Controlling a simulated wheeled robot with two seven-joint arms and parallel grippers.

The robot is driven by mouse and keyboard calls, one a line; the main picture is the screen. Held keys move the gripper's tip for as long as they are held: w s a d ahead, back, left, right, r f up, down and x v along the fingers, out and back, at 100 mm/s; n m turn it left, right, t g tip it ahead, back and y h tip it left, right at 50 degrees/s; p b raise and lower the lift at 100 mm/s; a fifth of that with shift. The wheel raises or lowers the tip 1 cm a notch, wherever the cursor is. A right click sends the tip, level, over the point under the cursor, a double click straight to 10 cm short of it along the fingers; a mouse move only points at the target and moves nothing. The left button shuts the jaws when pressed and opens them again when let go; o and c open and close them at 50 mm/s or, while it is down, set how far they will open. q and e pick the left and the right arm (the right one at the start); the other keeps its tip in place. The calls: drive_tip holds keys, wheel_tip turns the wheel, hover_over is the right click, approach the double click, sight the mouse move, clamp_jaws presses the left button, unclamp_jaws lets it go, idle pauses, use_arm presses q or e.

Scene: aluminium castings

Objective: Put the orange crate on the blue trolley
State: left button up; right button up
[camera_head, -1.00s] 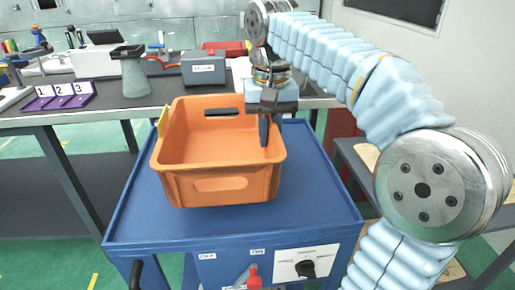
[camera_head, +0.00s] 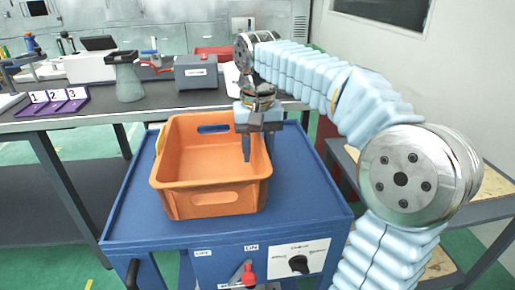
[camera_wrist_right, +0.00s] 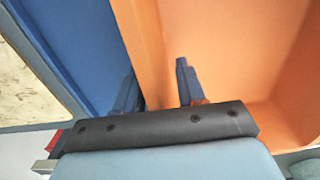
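The orange crate (camera_head: 210,202) sits upright on the top of the blue trolley (camera_head: 310,205), left of its middle. My right gripper (camera_head: 257,150) reaches down at the crate's right wall. In the right wrist view its fingers (camera_wrist_right: 158,92) straddle the orange crate wall (camera_wrist_right: 140,45), one inside the crate and one outside over the blue trolley top (camera_wrist_right: 85,50). The fingers are spread, with a gap to the wall on the inner side. The crate's inside looks empty where it shows. My left gripper is not in view.
Behind the trolley a dark bench (camera_head: 140,108) holds a grey box (camera_head: 197,72), a flask-shaped stand (camera_head: 127,80) and a purple numbered tray (camera_head: 55,103). A shelf (camera_head: 487,195) stands to the right. The trolley top is bare right of the crate.

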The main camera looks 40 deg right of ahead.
wheel_tip(320, 180, up, 8)
drive_tip(key=shift+f, duration=0.1)
idle(0.4)
drive_tip(key=shift+c, duration=0.2)
idle(1.1)
